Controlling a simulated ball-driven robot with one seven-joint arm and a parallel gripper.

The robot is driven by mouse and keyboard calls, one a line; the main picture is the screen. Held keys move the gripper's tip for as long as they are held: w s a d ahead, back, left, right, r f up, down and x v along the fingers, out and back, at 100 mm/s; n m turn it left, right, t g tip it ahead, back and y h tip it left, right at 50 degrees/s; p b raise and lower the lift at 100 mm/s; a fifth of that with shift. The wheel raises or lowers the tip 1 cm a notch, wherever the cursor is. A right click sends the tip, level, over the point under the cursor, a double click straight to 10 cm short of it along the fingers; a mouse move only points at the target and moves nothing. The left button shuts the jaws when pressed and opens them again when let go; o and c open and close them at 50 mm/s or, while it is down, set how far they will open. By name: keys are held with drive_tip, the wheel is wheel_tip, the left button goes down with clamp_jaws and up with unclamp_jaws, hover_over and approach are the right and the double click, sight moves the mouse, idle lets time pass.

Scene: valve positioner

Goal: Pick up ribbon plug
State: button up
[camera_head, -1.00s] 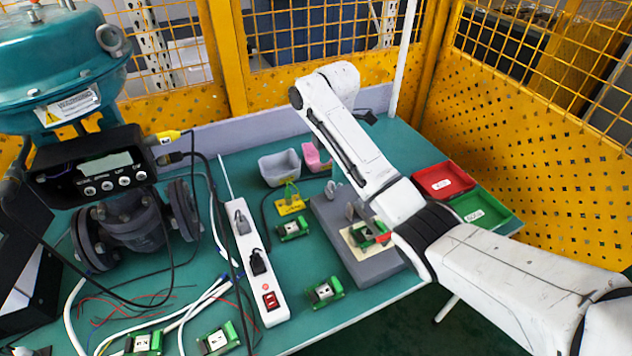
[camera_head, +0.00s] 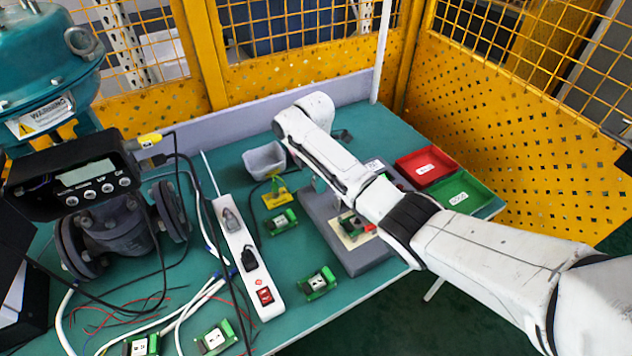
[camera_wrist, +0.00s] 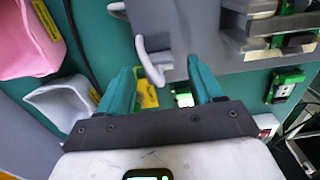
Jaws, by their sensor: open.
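A small yellow piece with a green looped part (camera_head: 276,194) lies on the green table, just in front of the grey bin. It may be the ribbon plug, but I cannot tell for certain. In the wrist view a yellow piece (camera_wrist: 148,96) shows between the fingers, partly hidden by my gripper. My gripper (camera_wrist: 160,68) has its two teal fingers spread, with nothing held between them. A light grey hook-shaped part (camera_wrist: 151,62) on the grey block's edge lies between the fingertips in that view. In the head view my arm hides the gripper.
A grey fixture block (camera_head: 362,262) holds a green board. A grey bin (camera_head: 264,160), red tray (camera_head: 426,166) and green tray (camera_head: 463,199) stand around it. A white power strip (camera_head: 244,255) and several green boards lie left, with loose cables. A pink bin (camera_wrist: 25,40) shows in the wrist view.

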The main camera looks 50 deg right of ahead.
drive_tip(key=shift+f, duration=0.4)
drive_tip(key=c, duration=1.1)
drive_tip(key=shift+r, duration=0.1)
drive_tip(key=shift+c, duration=0.2)
